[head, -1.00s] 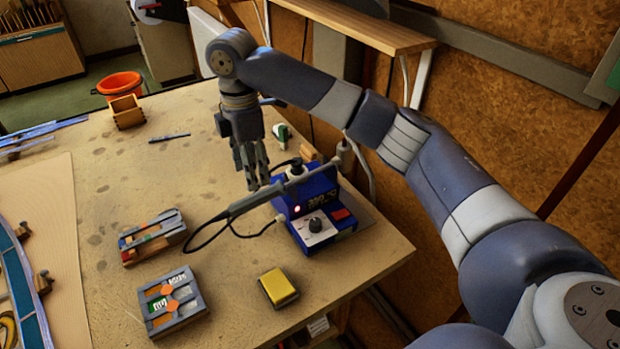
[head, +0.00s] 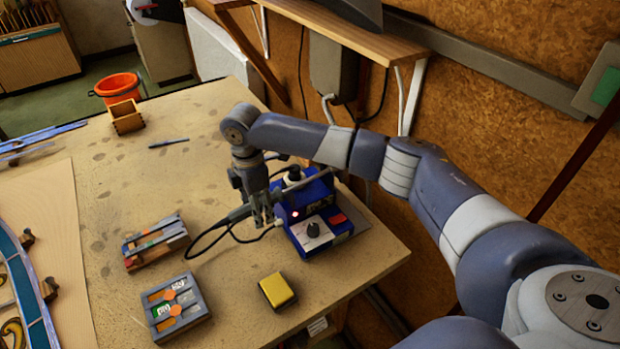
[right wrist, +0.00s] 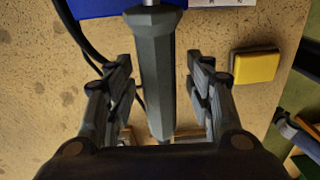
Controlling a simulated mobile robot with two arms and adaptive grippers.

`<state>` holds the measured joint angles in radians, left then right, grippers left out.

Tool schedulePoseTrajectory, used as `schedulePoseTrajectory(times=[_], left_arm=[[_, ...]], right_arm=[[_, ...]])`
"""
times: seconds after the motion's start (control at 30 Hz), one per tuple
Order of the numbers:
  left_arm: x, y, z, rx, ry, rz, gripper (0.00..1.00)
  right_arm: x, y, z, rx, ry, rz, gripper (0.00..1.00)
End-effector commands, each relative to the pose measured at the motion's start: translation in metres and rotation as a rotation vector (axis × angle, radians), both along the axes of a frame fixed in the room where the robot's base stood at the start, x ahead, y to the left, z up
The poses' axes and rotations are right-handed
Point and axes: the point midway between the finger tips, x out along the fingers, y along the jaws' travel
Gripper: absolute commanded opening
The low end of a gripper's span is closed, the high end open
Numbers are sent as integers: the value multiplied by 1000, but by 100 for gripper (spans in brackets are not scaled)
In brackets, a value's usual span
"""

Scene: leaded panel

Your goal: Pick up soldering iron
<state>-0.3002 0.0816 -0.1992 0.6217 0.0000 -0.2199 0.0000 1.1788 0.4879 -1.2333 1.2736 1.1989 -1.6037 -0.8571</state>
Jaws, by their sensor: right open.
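The soldering iron (head: 238,214) has a grey handle and rests at the blue soldering station (head: 311,226), with its cable looping to the left. My right gripper (head: 263,222) is lowered at the handle. In the right wrist view the iron's handle (right wrist: 155,75) runs between the two open fingers of my right gripper (right wrist: 160,95). There is a gap on both sides of the handle, so neither finger appears to touch it. The fingers hide part of the handle in the head view. My left gripper is not in view.
A yellow sponge (head: 277,291) lies in front of the station; it also shows in the right wrist view (right wrist: 255,67). Two small trays (head: 174,325) (head: 176,222) lie to the left. A wooden box (head: 126,116) and an orange bucket (head: 117,86) are farther back. A wooden shelf (head: 345,35) overhangs behind.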

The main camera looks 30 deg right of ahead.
Motion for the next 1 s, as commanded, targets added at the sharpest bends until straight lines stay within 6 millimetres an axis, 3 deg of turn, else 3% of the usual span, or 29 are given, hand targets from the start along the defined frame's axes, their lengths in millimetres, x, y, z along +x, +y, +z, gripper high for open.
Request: schedulePoseTrajectory(times=[0.17, 0.4, 0.77, 1.0], left_arm=[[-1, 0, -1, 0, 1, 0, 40], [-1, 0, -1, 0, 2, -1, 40], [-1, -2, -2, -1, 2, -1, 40], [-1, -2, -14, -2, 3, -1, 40]], right_arm=[[0, 0, -1, 0, -1, 0, 49], [0, 0, 0, 0, -1, 0, 0], [1, 0, 2, 0, -3, 0, 0], [2, 0, 19, 2, -6, -1, 0]])
